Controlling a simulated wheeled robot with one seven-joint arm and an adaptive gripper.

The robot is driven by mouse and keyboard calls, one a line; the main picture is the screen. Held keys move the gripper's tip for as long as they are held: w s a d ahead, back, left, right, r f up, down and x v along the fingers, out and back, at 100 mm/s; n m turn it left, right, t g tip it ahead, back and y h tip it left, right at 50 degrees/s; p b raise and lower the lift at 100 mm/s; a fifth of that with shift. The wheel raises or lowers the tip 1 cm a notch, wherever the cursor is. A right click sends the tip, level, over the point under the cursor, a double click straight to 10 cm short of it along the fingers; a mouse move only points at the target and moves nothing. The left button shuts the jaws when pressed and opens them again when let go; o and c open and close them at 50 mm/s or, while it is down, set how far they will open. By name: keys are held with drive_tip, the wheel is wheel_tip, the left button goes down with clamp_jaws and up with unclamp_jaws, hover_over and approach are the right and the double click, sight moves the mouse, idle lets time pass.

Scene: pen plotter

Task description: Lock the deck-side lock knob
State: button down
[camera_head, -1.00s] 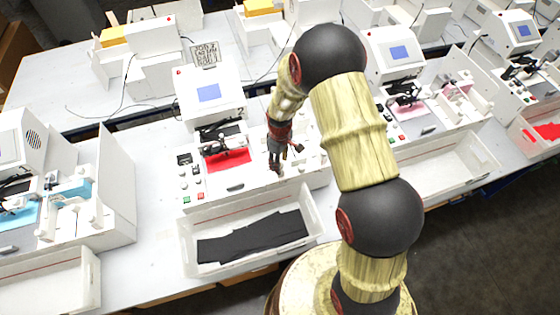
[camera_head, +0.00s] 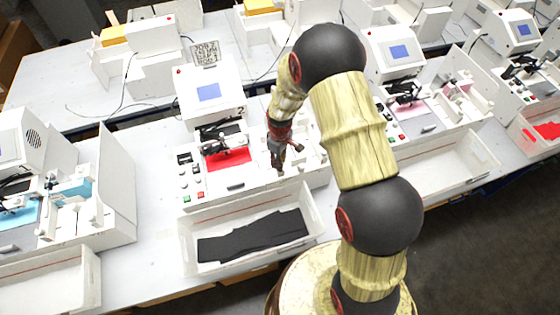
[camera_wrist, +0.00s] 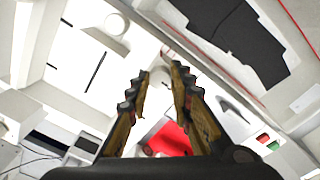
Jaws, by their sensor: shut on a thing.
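My gripper (camera_head: 279,168) hangs pointing down over the right part of the white plotter deck, right of its red sheet. In the wrist view my gripper's fingertips (camera_wrist: 161,76) are close on a small white knob (camera_wrist: 159,76), which shows in part between them. I take it for the deck-side lock knob; its turn angle cannot be read. Another round white knob (camera_wrist: 116,23) stands apart, beyond the fingers. In the head view my gripper hides the held knob.
The plotter's red sheet (camera_head: 228,160) lies left of my gripper. A white tray (camera_head: 190,245) with black material (camera_head: 252,237) is in front. Green (camera_head: 186,199) and red (camera_head: 201,195) buttons sit at the front left. The screen housing (camera_head: 209,92) stands behind.

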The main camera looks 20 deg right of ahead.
drive_tip(key=shift+m+b, duration=0.3)
drive_tip(key=m+b, duration=0.2)
drive_tip(key=shift+f+m, duration=0.15)
drive_tip(key=shift+m, duration=0.25)
drive_tip(key=m+b, duration=0.2)
drive_tip(key=m, duration=0.3)
drive_tip(key=shift+b, duration=0.35)
drive_tip(key=m+b, duration=0.1)
drive_tip(key=m, duration=0.4)
drive_tip(key=shift+b, duration=0.35)
drive_tip(key=m+b, duration=0.1)
drive_tip(key=m, duration=0.3)
drive_tip(key=shift+m, duration=0.3)
drive_tip(key=c, duration=1.7)
unclamp_jaws()
drive_tip(key=shift+o, duration=0.6)
